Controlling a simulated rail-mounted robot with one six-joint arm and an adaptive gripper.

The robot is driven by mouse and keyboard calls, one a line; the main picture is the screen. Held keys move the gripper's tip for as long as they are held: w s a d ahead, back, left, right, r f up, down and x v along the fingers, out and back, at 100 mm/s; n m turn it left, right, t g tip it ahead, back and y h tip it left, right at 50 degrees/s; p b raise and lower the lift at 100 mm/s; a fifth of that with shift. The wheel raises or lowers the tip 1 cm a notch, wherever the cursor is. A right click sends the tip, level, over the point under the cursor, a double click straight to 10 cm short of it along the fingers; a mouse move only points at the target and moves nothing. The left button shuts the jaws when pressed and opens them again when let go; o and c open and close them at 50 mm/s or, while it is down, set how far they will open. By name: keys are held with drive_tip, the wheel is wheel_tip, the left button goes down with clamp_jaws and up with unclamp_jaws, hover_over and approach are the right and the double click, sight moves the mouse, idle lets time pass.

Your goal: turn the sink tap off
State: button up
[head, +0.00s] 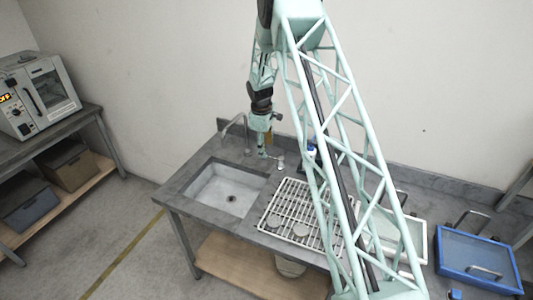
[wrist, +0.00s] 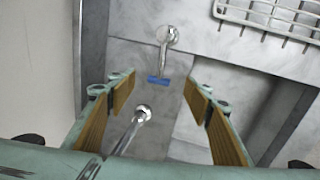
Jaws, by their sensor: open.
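The sink (head: 222,190) is a pale basin set in a grey counter. The chrome tap spout (head: 236,125) arches at its back edge. In the wrist view, a chrome tap lever with a blue end (wrist: 158,79) reaches from a round base (wrist: 170,36), beside the chrome spout (wrist: 138,118). The lever also shows in the head view (head: 280,160), small, just right of my gripper. My gripper (wrist: 160,93) is open, its wood-coloured pads on either side of the blue end in the picture. It appears above the lever; contact cannot be told. Whether water runs cannot be told.
A white wire rack (head: 290,208) with several glasses stands right of the sink. A white tray (head: 418,235) and a blue crate (head: 480,257) are further right. The wall (head: 180,70) is close behind the tap. A small bottle (head: 311,150) stands near the back.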

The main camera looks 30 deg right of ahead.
drive_tip(key=shift+w+d+f+p, duration=0.15)
drive_tip(key=shift+d+f, duration=0.05)
drive_tip(key=shift+f, duration=0.95)
drive_tip(key=shift+w+d+f+p, duration=0.15)
drive_tip(key=shift+f, duration=1)
drive_tip(key=shift+c, duration=0.2)
drive_tip(key=c, duration=1.1)
drive_tip(key=shift+d, duration=0.1)
